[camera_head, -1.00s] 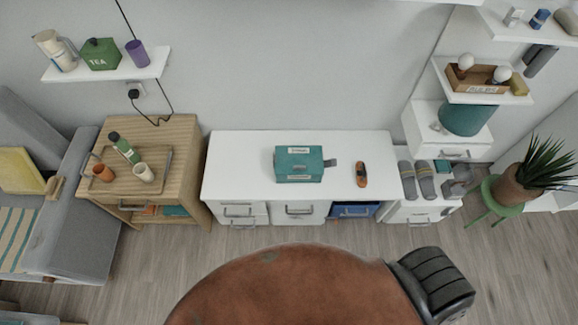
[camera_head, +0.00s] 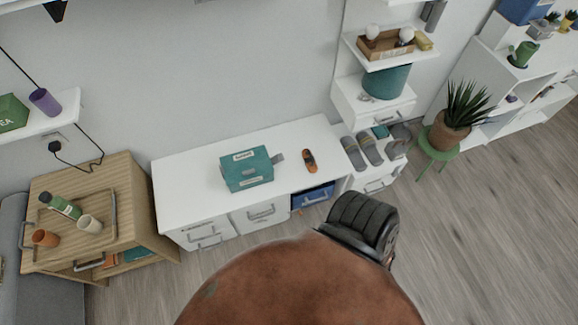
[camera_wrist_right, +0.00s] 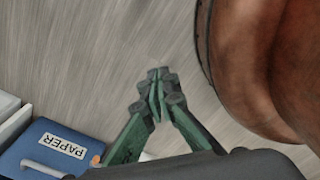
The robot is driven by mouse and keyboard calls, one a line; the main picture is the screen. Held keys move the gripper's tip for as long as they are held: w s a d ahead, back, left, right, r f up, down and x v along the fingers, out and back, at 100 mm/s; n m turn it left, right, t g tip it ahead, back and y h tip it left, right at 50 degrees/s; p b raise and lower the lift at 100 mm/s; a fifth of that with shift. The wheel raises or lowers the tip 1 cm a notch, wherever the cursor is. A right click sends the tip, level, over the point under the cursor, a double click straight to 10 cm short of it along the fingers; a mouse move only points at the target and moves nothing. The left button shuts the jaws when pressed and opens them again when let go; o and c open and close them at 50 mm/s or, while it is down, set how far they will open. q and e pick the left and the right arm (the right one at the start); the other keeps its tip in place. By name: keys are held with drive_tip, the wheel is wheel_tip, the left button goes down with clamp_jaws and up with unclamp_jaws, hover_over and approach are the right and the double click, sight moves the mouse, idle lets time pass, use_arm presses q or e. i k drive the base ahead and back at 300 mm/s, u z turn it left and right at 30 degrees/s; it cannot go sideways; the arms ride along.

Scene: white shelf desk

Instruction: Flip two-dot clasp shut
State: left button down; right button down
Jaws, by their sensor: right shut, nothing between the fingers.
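A teal box (camera_head: 246,170) with pale labels stands on the white desk (camera_head: 184,187). A grey tab (camera_head: 278,158) sticks out at its right side, which may be the clasp; dots on it are too small to make out. My right gripper (camera_wrist_right: 158,76) shows in the right wrist view with its green fingers together and empty, above the wooden floor and apart from the desk. My left gripper is not in view.
An orange and dark object (camera_head: 310,160) lies on the desk right of the box. A blue drawer (camera_head: 314,197) is under the desk top; the right wrist view shows a blue front labelled PAPER (camera_wrist_right: 45,150). A potted plant (camera_head: 450,128) stands at right. Floor in front is clear.

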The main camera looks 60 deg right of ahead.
sight(277, 158)
drive_tip(key=k, duration=0.95)
drive_tip(key=z, duration=1.9)
drive_tip(key=i, duration=0.5)
drive_tip(key=u, duration=0.05)
